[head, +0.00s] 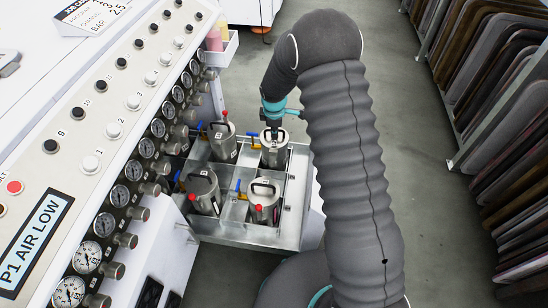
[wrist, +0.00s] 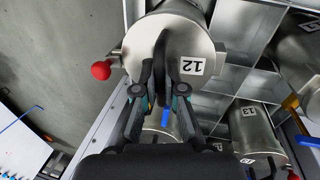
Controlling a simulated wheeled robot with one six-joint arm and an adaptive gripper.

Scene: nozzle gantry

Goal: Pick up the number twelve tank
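The number twelve tank is a steel cylinder with a black loop handle, a red knob and a "12" label; its lid (wrist: 200,45) fills the upper middle of the wrist view. In the head view this tank (head: 274,155) stands upright in the back right compartment of the metal tray (head: 250,237). My gripper (wrist: 160,72) is right over the lid, with one finger on each side of the handle. The fingers sit close to the handle, but whether they press on it is unclear. In the head view my gripper (head: 272,130) is at the tank's top.
Other tanks stand in the tray: back left (head: 222,140), front left (head: 203,190) and front right (head: 264,202). Tank thirteen (wrist: 252,130) shows in the wrist view. The gauge panel (head: 110,130) rises at the left, and racks (head: 505,100) line the right.

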